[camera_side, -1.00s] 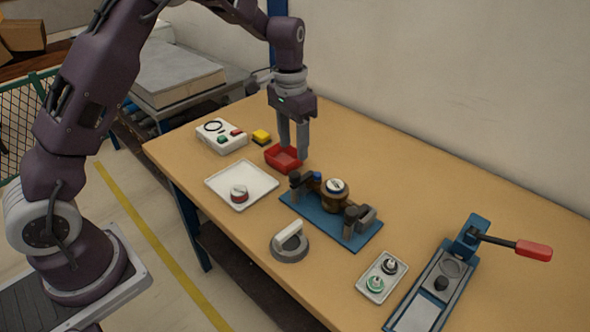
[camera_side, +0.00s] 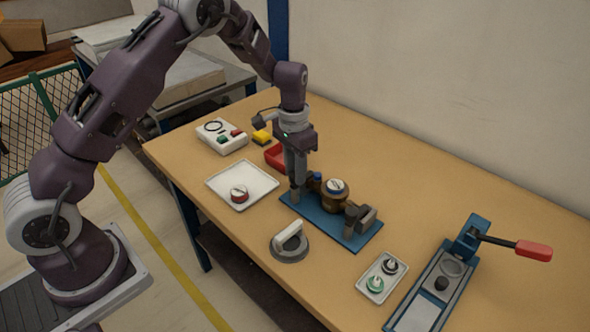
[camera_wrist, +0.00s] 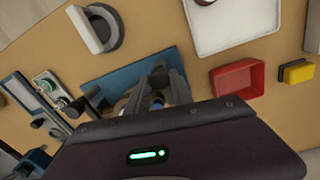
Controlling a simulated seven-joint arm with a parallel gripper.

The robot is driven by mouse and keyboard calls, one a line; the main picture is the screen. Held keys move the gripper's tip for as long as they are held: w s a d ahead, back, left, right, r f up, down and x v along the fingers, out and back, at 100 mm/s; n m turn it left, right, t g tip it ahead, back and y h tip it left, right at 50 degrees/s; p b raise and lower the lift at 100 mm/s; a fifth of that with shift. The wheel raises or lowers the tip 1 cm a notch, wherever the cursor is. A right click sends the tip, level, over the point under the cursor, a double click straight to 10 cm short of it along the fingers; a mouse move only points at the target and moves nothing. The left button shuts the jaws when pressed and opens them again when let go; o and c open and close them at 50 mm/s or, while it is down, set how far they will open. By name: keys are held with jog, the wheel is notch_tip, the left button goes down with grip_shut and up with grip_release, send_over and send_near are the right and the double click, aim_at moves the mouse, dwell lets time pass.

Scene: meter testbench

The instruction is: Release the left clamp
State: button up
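A blue fixture plate (camera_side: 331,226) carries a brass-coloured round meter (camera_side: 334,194) between two dark clamps. The left clamp (camera_side: 296,194) is at the plate's left end, mostly hidden by my gripper (camera_side: 296,182). The right clamp (camera_side: 357,217) is at the other end. My gripper points down, with its fingertips at the top of the left clamp. In the wrist view the fingers (camera_wrist: 170,82) are over the blue plate (camera_wrist: 112,74) and hide the clamp. Whether they grip it cannot be told.
A red tray (camera_side: 276,156) stands close behind my gripper. A white tray (camera_side: 225,187) with a red-banded part is to the left. A grey round item with a white handle (camera_side: 290,242) is in front. A small parts tray (camera_side: 368,287) and a red-handled press (camera_side: 470,240) are at right.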

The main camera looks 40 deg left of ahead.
grip_shut()
jog(key=shift+n, duration=0.3)
jog(key=n, duration=0.3)
jog(key=shift+n, duration=0.4)
jog(key=n, duration=0.4)
jog(key=shift+n, duration=0.3)
jog(key=n, duration=0.8)
jog(key=shift+s+n, duration=0.1)
jog(key=shift+n, duration=0.5)
jog(key=o, duration=1)
grip_release()
